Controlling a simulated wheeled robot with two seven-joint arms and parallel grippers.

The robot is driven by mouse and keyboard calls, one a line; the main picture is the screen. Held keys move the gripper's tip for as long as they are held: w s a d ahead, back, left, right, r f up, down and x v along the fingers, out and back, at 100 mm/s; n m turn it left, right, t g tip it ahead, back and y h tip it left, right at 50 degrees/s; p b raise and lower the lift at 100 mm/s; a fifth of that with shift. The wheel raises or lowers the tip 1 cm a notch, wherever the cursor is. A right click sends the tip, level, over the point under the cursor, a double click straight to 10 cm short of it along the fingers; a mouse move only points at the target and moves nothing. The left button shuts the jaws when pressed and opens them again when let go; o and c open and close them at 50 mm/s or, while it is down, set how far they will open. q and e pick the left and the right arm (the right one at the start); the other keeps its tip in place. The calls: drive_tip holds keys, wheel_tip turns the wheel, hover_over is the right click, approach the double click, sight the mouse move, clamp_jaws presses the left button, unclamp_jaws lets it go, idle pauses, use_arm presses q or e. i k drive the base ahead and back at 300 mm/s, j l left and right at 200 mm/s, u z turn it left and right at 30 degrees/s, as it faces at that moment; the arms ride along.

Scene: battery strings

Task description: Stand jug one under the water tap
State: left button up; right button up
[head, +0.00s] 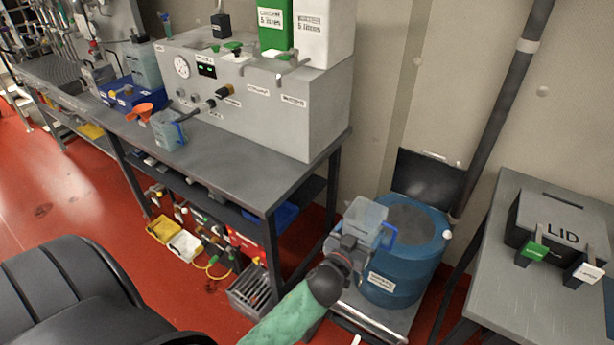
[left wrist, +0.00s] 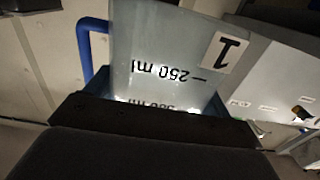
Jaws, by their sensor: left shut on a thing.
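Jug one (head: 362,218) is a clear, boxy jug with a blue handle. My left gripper (head: 347,250) is shut on it and holds it up in front of the blue drum. The left wrist view shows the jug (left wrist: 165,60) close up, with a "1" label and 250 ml marks upside down in the picture. The gripper's dark fingers (left wrist: 150,125) cross its near side. A white container (head: 325,35) and a green one (head: 273,25) stand on the grey cabinet, with small taps (head: 292,68) by their bases. I cannot read which is water. My right gripper is out of view.
A second clear jug (head: 167,130) with a blue handle stands on the dark bench (head: 225,160), near an orange funnel (head: 140,112). The bench front by the cabinet (head: 310,115) is mostly clear. A blue drum (head: 405,265) and a table with a lidded box (head: 560,235) are at right.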

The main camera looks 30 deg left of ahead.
sight(289, 170)
drive_tip(key=l+u, duration=0.3)
drive_tip(key=u, duration=0.2)
drive_tip(key=l+u, duration=0.45)
drive_tip(key=j, duration=0.1)
